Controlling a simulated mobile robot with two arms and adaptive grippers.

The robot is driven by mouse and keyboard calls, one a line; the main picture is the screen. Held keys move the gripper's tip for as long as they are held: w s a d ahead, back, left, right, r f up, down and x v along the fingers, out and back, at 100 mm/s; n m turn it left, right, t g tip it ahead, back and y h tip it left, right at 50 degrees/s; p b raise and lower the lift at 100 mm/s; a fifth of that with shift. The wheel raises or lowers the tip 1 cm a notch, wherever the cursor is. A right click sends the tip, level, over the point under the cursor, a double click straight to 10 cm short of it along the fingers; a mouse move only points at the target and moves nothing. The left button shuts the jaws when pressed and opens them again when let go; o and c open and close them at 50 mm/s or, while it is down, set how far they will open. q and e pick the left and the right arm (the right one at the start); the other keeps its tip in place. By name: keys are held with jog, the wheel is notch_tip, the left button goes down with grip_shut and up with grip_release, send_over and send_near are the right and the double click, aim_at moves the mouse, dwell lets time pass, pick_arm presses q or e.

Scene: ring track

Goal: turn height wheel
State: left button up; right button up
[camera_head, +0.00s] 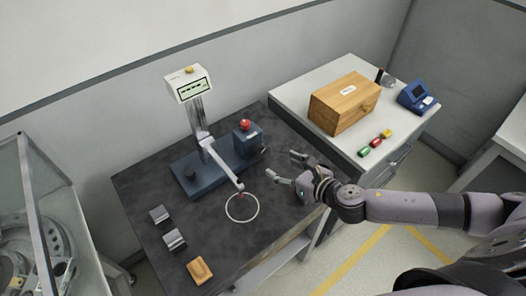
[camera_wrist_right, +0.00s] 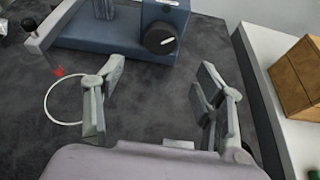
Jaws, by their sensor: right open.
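A blue instrument (camera_head: 222,160) stands on the dark table, with a blue box (camera_head: 247,140) at its right end and a red button (camera_head: 245,124) on top. A round black wheel with a white mark (camera_wrist_right: 160,38) sits on the box's face in the right wrist view. My right gripper (camera_head: 285,168) is open and empty, to the right of the box and apart from it. In the right wrist view its spread fingers (camera_wrist_right: 158,85) are below the wheel, with bare table between them. My left gripper is not in view.
A white ring (camera_head: 242,219) hangs or lies near the arm tip in front of the instrument. Grey blocks (camera_head: 174,239) and a wooden block (camera_head: 199,270) lie at the table's front left. A wooden box (camera_head: 343,103) stands on the white cabinet at right.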

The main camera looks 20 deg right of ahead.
aim_at(261, 154)
jog(key=p+x, duration=0.1)
jog(key=x, duration=0.9)
jog(key=shift+w+a+f, duration=0.1)
jog(key=shift+w+f, duration=0.05)
jog(key=shift+w, duration=0.05)
jog(key=shift+c, duration=0.3)
jog(key=c, duration=1.1)
